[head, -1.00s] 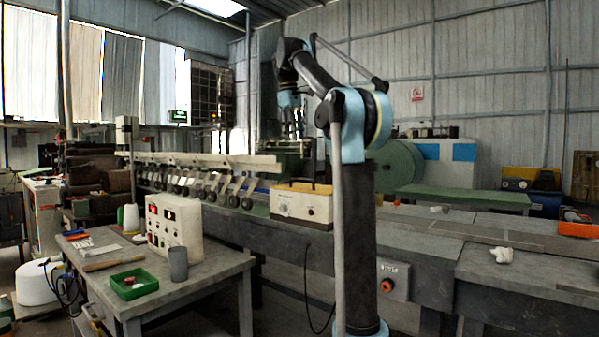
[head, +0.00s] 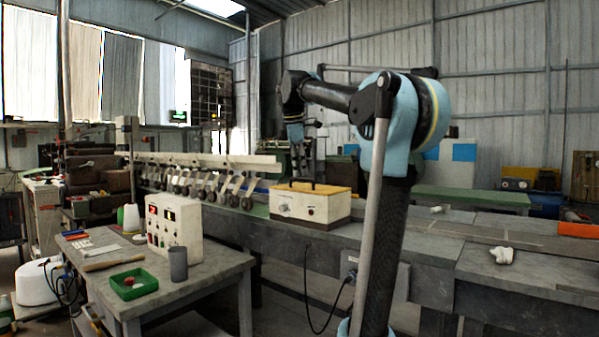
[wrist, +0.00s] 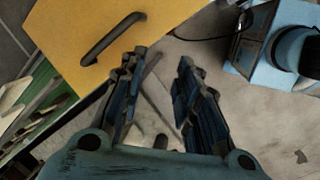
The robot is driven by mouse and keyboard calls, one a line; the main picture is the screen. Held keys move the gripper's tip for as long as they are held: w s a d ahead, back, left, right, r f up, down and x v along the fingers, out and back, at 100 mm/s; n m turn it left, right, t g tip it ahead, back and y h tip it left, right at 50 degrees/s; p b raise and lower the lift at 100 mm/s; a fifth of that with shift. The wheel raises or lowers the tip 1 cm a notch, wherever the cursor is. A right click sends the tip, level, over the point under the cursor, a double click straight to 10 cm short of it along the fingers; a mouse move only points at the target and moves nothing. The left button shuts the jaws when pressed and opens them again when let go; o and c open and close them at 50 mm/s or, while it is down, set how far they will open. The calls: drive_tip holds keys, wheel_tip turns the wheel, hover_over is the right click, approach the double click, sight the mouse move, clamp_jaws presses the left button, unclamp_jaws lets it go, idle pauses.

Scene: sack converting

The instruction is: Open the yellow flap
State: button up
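The yellow flap (head: 325,188) is the flat lid of a cream box (head: 305,207) on the long grey bench. It lies closed, with a dark bar handle (head: 302,182) along its top. In the wrist view the flap (wrist: 75,40) fills the upper left, with its handle (wrist: 113,38) left of my fingers. My gripper (head: 301,163) hangs fingers-down near the flap in the head view. In the wrist view my gripper (wrist: 158,75) is open and empty, its fingertips by the flap's edge, apart from the handle. The height gap is hard to tell.
A side table (head: 205,287) at left holds a green tray (head: 135,284), a grey cup (head: 178,263) and a control box (head: 174,225). The bench (head: 460,238) right of my arm is mostly clear, with a white crumpled item (head: 502,255).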

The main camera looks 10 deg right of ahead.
sight(301, 190)
drive_tip(key=shift+s+f, duration=0.2)
drive_tip(key=shift+f, duration=0.15)
drive_tip(key=shift+d, duration=0.1)
